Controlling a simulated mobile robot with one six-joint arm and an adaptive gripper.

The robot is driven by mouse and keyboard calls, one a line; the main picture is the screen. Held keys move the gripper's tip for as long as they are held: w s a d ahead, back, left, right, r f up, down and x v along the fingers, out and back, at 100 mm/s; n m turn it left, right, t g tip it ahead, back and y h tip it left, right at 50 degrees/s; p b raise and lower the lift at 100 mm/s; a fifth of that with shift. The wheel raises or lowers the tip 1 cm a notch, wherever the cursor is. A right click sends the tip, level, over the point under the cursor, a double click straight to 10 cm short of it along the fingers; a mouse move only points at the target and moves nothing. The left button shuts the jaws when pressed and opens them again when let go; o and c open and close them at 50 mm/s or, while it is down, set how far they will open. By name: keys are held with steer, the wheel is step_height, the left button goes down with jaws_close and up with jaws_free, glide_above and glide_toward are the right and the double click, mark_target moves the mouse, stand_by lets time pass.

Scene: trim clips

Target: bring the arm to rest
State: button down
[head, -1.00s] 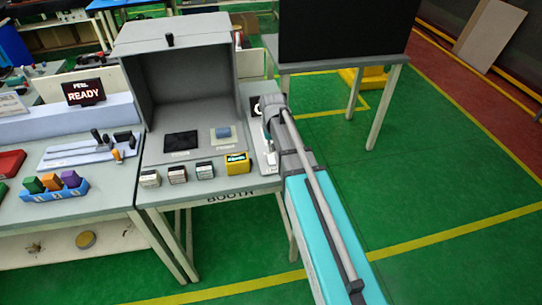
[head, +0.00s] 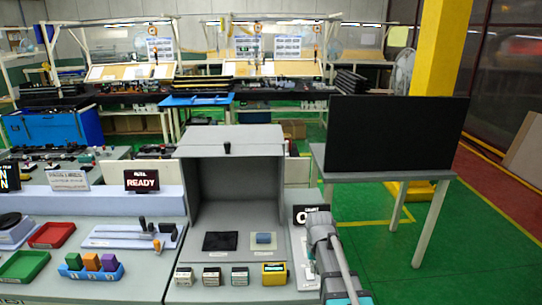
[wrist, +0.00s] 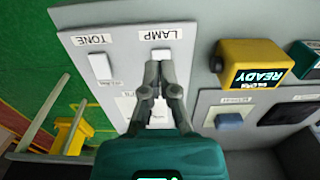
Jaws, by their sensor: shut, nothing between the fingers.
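My gripper (wrist: 164,68) is shut and empty in the wrist view, its fingertips together just below the LAMP switch (wrist: 161,54). I cannot tell whether they touch the panel. The white switch panel (wrist: 82,62) also carries a TONE switch (wrist: 100,66) to the left. Part of the panel is hidden behind the fingers. In the head view my arm (head: 332,258) reaches in from the bottom right over this panel, at the right of the booth table, and the fingertips are hard to make out.
The grey booth hood (head: 232,140) stands left of my arm. A yellow READY box (head: 274,273) and several small boxes line the table's front. A black screen (head: 395,135) stands on a table at the right. Green floor (head: 475,270) lies open at the lower right.

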steer(key=s, duration=1.2)
stand_by(0.7)
